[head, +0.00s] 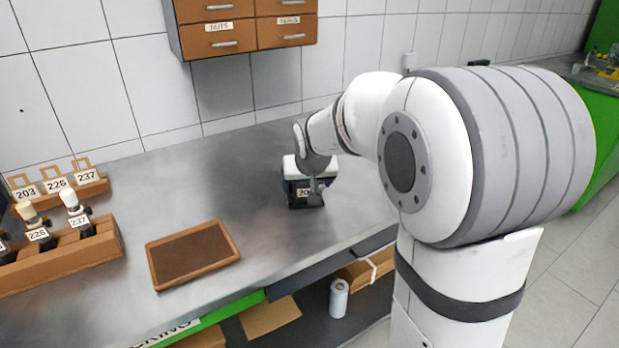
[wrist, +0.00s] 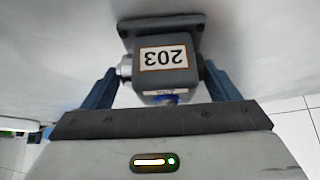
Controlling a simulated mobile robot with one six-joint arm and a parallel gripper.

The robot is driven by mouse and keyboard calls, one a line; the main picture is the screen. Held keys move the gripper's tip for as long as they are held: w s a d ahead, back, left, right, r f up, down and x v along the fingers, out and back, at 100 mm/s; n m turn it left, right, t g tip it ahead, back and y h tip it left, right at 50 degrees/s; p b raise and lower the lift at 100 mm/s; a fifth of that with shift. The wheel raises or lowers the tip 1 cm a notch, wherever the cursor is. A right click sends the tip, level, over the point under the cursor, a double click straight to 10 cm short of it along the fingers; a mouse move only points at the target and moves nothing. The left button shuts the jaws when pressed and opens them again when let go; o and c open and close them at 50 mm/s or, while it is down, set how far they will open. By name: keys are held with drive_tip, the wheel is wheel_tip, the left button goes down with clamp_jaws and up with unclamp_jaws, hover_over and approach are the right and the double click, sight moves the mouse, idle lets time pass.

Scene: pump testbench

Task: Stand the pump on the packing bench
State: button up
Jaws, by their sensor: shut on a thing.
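The pump (head: 303,192) is a small dark block with a white label on the steel packing bench (head: 255,235), near its right part in the head view. The wrist view shows the pump (wrist: 165,75) with its label 203 upside down in the picture and a dark base plate. My gripper (head: 310,187) is shut on the pump, with one blue finger on each side of its body in the wrist view. The pump looks upright. Its base is at or very close to the bench top; I cannot tell whether it touches. My gripper hides part of the pump.
A brown-rimmed tray (head: 152,268) lies to the left on the bench. Further left stand a wooden rack (head: 105,246) with numbered items and a rack with number tags (head: 90,190). Wall drawers (head: 235,38) hang above. Bare steel lies around the pump.

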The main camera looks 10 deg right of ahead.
drive_tip(key=shift+r, duration=0.1)
drive_tip(key=o, duration=1.7)
drive_tip(key=shift+s+r, duration=0.15)
drive_tip(key=shift+r, duration=0.15)
drive_tip(key=p+v, duration=0.1)
drive_tip(key=v, duration=1)
drive_tip(key=s+f+g, duration=0.2)
drive_tip(key=s+f, duration=0.4)
drive_tip(key=s, duration=0.4)
drive_tip(key=s+f+g, duration=0.2)
drive_tip(key=s+f, duration=0.4)
drive_tip(key=s, duration=0.5)
drive_tip(key=shift+s+n+g, duration=0.25)
drive_tip(key=shift+n+g, duration=0.05)
drive_tip(key=shift+n, duration=0.1)
drive_tip(key=shift+d+r, duration=0.15)
